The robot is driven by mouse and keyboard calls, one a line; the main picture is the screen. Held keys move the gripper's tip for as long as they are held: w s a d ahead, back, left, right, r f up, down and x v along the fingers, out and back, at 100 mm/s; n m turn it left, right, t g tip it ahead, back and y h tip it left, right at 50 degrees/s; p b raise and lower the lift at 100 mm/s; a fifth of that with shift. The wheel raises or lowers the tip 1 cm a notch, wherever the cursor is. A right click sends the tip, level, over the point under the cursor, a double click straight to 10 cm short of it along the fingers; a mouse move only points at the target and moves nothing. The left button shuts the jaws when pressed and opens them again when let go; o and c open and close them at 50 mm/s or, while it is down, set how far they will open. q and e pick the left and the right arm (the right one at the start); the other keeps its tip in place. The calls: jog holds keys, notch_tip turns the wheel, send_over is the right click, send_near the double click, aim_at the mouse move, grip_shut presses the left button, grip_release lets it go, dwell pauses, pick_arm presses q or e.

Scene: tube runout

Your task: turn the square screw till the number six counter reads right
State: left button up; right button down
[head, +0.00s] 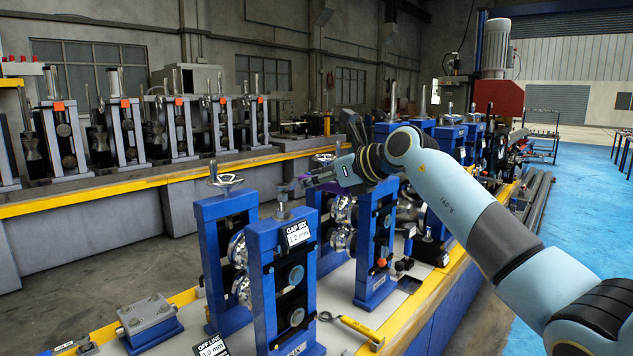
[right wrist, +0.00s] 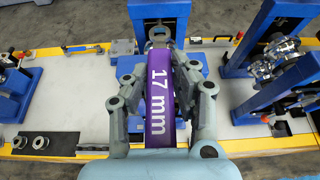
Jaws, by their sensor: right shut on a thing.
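The number six counter (head: 298,233) is a white plate on a blue roller stand (head: 262,270); it reads "GAP SIX 1.2 mm". The screw (head: 282,203) rises from the top of this stand. My right gripper (head: 318,177) is shut on a purple spanner (right wrist: 160,108) marked "17 mm". My left gripper is not in view.
A second blue post with a handwheel (head: 226,181) stands left of the counter's stand. Another blue roller stand (head: 376,250) is close to the right. A yellow-handled tool (head: 358,329) and an "OFF LINE" plate (head: 211,346) are in front. A grey block (head: 148,318) sits at lower left.

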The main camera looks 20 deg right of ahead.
jog(key=shift+f+b, duration=0.8)
jog(key=shift+f, duration=0.35)
